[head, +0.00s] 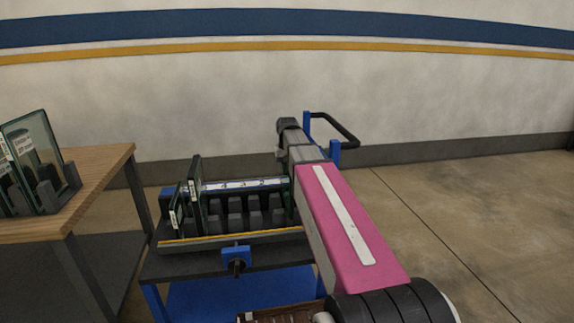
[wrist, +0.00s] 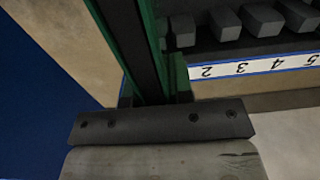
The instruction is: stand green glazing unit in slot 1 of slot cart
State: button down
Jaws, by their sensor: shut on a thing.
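In the wrist view a glazing unit (wrist: 140,48) with green edges and a dark spacer between them stands in my gripper (wrist: 153,97), which is shut on its upper edge. The unit is seen edge-on, just left of the upside-down number 2 on the label strip (wrist: 245,68). Number 1 is not visible, and I cannot tell whether the unit's lower edge rests in a slot. In the head view the slot cart (head: 225,242) stands left of my arm, which hides the gripper and nearly all of the held unit.
Two other glass units stand at the cart's left end, a taller one (head: 196,188) and a shorter one (head: 177,210). The slots between them and my arm look empty. A wooden table (head: 105,178) with more glass in a rack stands left. A handle (head: 335,128) rises behind my arm.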

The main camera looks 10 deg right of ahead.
jog(key=shift+f, duration=4.3)
jog(key=c, duration=0.9)
grip_release()
